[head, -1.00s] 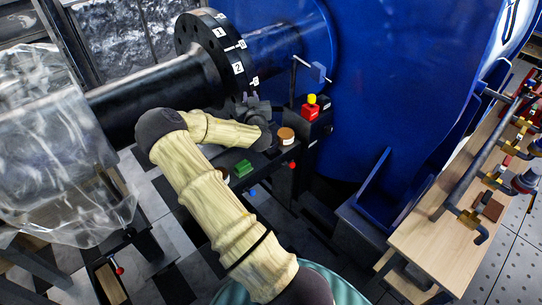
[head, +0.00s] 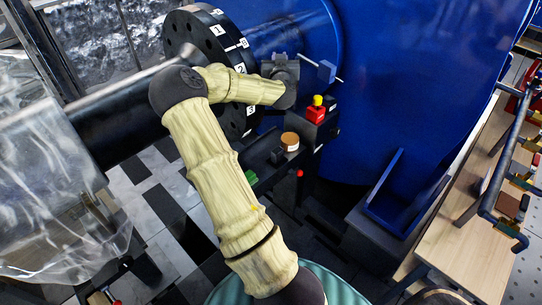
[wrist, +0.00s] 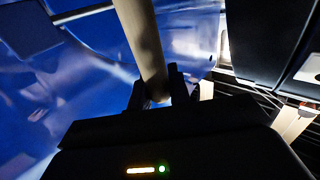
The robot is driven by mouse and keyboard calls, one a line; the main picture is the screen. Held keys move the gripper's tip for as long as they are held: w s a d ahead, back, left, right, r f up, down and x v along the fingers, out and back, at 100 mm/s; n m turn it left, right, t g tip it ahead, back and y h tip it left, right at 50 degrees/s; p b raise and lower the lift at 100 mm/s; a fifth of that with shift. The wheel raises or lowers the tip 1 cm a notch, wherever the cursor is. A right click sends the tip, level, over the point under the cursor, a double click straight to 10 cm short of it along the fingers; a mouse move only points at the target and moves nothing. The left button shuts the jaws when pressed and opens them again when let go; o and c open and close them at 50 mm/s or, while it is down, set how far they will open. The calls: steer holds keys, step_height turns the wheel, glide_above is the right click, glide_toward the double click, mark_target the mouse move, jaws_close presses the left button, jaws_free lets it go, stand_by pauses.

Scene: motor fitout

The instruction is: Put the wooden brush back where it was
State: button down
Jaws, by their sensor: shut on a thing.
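In the wrist view, the wooden brush shows as a pale tan round handle (wrist: 143,42) running from the top edge down between the fingers. My gripper (wrist: 157,88) is shut on this handle. The brush's bristle end cannot be made out. In the head view, my dark gripper (head: 284,68) is raised beside the numbered black flange (head: 212,48), in front of the blue housing. The brush cannot be made out there.
A blue block on a thin rod (head: 327,71) is close right of my gripper. Below are a red box with a yellow button (head: 316,110), a brown-topped jar (head: 290,141) and a green item (head: 251,177) on a narrow black stand. A wooden bench (head: 460,255) stands right.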

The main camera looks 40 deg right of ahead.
steer(key=shift+r, duration=0.1)
stand_by(0.3)
step_height(320, 180, down, 24)
stand_by(0.6)
steer(key=shift+f, duration=0.2)
steer(key=shift+f, duration=1.9)
